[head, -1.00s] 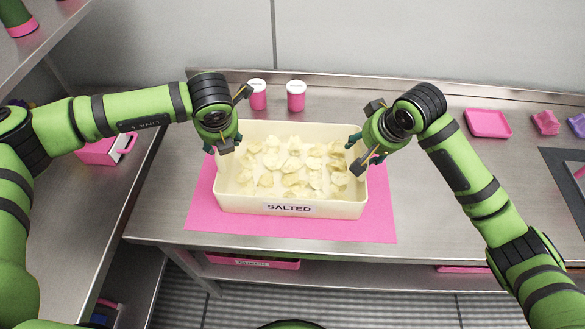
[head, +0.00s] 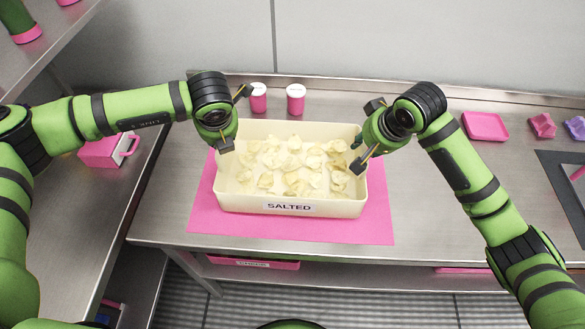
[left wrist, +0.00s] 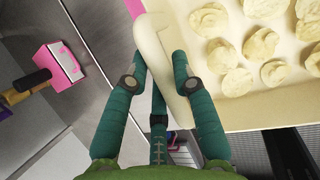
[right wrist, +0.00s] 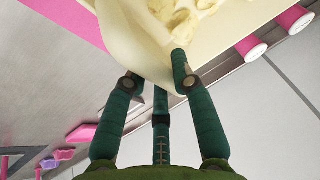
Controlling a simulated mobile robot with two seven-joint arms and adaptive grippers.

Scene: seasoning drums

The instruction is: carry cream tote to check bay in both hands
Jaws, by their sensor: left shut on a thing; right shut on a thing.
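The cream tote (head: 235,203), labelled SALTED, is level over the pink mat (head: 350,230) and holds pale chips. It looks slightly raised, but the gap underneath is hard to see. My left gripper (head: 222,142) is shut on its left wall; the left wrist view shows the fingers (left wrist: 155,68) on either side of the cream rim (left wrist: 152,40). My right gripper (head: 362,158) is shut on the right wall; its fingers (right wrist: 155,70) straddle the rim in the right wrist view. The fingertips are mostly hidden in the head view.
Two pink cups with white lids (head: 296,99) stand behind the tote. A pink tray (head: 486,126), pink and purple pieces (head: 543,125) and a dark-bordered area (head: 565,180) lie to the right. A pink case (head: 105,151) sits at left. Bare bench separates mat and tray.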

